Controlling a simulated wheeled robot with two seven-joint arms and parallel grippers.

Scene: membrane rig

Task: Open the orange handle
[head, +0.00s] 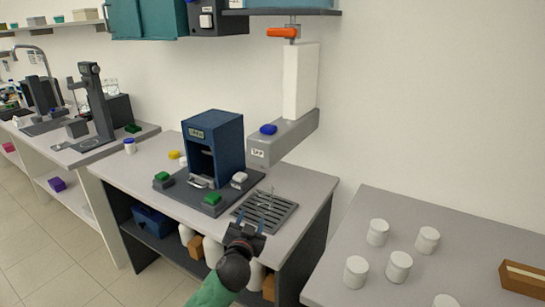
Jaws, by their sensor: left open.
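The orange handle (283,33) is a small horizontal lever on a short vertical pipe, high on the wall above a white column (300,80) and below a dark shelf. My left gripper (254,217) is open and empty, low over the front of the bench by the dark drain grate (283,214). It is far below the handle and slightly to its left, touching nothing that I can make out. My right gripper does not show.
A grey box with a blue knob (268,129) juts out below the column. A dark blue machine (213,140) stands on the bench to its left. The dark shelf (281,12) hangs above the handle. White jars (378,232) stand on the right table.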

